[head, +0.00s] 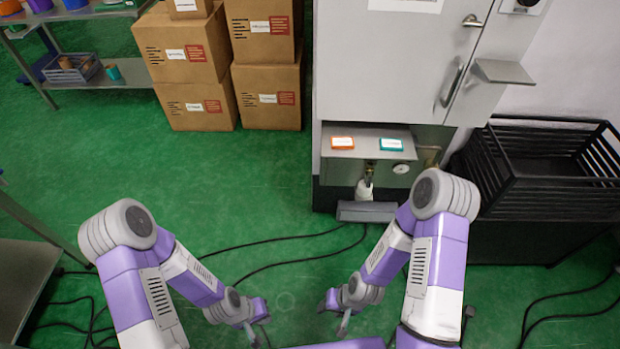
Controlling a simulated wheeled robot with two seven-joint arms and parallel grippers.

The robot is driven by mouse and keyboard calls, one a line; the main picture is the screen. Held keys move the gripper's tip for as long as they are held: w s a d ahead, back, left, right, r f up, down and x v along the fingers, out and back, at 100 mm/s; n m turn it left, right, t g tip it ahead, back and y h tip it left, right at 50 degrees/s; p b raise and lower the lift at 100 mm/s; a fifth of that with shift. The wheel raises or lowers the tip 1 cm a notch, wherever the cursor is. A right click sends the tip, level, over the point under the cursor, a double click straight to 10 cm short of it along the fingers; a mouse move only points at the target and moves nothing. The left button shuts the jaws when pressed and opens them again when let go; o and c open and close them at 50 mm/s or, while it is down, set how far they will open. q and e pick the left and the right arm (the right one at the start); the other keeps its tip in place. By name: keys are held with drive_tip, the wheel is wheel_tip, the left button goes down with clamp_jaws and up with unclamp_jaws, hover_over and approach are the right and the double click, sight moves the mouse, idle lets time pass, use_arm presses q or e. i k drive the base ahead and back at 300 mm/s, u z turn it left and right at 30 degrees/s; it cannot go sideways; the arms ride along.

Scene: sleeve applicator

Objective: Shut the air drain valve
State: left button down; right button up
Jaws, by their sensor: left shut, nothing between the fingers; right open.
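A grey machine cabinet (390,60) stands at the back right. Its lower steel box (345,172) carries a small brass fitting (369,168) on its front, with a white bottle-like part (364,189) below it; this looks like the drain valve. It is too small to tell which way any handle is turned. My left gripper (258,332) is shut and empty at the bottom of the view, low and far in front of the box. My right gripper (332,318) is open and empty, closer to below the box but well apart from it.
A grey pedal-like block (366,211) sits on the floor. A black crate (545,165) stands right, cartons (190,60) left. Black cables (300,238) cross the green floor.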

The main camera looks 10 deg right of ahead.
sight(370, 176)
drive_tip(key=u, duration=1)
drive_tip(key=i, duration=0.5)
drive_tip(key=z, duration=2.45)
drive_tip(key=i, duration=0.5)
